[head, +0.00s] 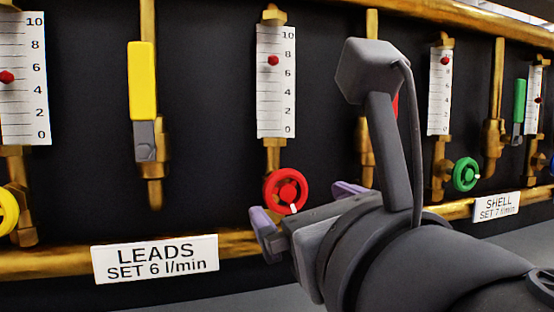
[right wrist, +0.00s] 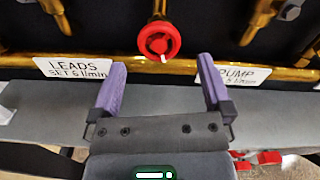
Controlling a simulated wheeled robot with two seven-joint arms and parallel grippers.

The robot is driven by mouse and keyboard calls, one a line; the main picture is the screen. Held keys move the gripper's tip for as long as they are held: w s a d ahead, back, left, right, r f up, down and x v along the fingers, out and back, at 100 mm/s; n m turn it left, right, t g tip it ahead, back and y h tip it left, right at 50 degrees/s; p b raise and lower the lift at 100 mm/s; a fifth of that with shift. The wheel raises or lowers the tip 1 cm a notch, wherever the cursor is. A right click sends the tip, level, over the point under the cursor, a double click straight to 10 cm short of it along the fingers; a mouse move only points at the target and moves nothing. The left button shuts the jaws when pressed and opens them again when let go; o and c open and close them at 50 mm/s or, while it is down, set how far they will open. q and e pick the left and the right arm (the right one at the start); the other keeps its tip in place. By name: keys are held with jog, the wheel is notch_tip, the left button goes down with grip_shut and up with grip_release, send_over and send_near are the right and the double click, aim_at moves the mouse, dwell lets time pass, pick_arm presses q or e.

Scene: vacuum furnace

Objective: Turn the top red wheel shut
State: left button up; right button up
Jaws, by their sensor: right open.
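A red wheel (head: 286,190) with a white mark at its lower edge sits on a brass valve below a white scale. It also shows in the right wrist view (right wrist: 159,41), at the top centre beyond the fingertips. My right gripper (head: 300,203) is open, its purple fingers spread on either side of the wheel's line. In the right wrist view the gripper (right wrist: 162,72) is empty, and the wheel appears ahead of the gap, apart from both fingers. My left gripper is not in view.
A yellow lever (head: 142,80), a green wheel (head: 467,174) and the LEADS sign (head: 155,259) are nearby. A brass pipe (head: 245,243) runs below. Red parts (right wrist: 269,157) show low in the right wrist view.

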aim_at(288, 195)
jog(key=x, duration=0.6)
jog(key=shift+w+a, duration=0.2)
jog(key=shift+w, duration=0.15)
jog(key=shift+d, duration=0.1)
jog(key=shift+w, duration=0.1)
jog(key=c, duration=1.2)
